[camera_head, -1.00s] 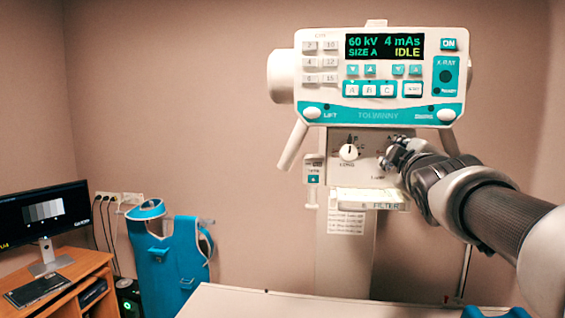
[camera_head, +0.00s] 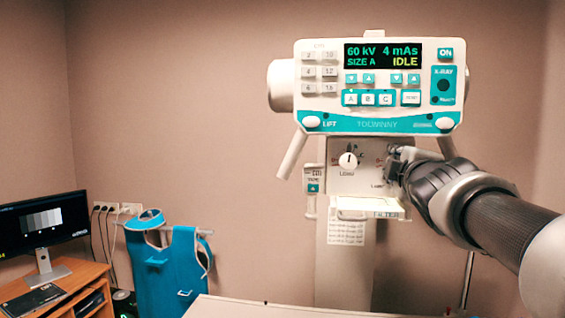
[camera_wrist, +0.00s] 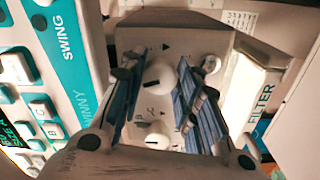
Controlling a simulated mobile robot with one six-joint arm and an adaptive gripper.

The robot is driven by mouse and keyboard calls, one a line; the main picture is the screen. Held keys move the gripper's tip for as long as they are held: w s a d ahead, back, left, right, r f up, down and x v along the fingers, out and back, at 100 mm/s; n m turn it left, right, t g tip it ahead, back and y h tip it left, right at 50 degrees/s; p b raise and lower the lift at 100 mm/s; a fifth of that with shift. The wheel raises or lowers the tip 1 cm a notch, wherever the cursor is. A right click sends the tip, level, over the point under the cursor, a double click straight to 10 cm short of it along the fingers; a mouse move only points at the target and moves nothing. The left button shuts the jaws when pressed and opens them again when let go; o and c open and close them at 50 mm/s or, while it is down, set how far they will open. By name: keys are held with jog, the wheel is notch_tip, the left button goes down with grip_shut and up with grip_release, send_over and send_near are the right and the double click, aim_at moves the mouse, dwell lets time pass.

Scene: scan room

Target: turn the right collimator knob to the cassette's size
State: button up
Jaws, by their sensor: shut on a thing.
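The right collimator knob (camera_wrist: 160,76) is white with a dark pointer line and sits between my fingers in the wrist view. My gripper (camera_wrist: 163,80) is shut on it, with a blue-padded finger on either side. In the head view my gripper (camera_head: 394,162) is at the right of the collimator face and hides this knob. The left collimator knob (camera_head: 348,161) is white, with its pointer close to vertical; it also shows in the wrist view (camera_wrist: 156,140). The console display (camera_head: 384,55) reads 60 kV, 4 mAs, SIZE A, IDLE. I see no cassette.
The control console (camera_head: 375,124) hangs just above my gripper. The filter tray (camera_head: 366,206) juts out below it. A small round lamp button (camera_wrist: 211,64) lies beside one finger. The pale table (camera_head: 290,307) is below. A blue apron (camera_head: 170,262) hangs at left.

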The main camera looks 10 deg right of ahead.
jog(key=o, duration=1.1)
jog(key=shift+c, duration=0.2)
jog(key=shift+s, duration=0.1)
jog(key=v, duration=0.7)
jog(key=shift+s, duration=0.1)
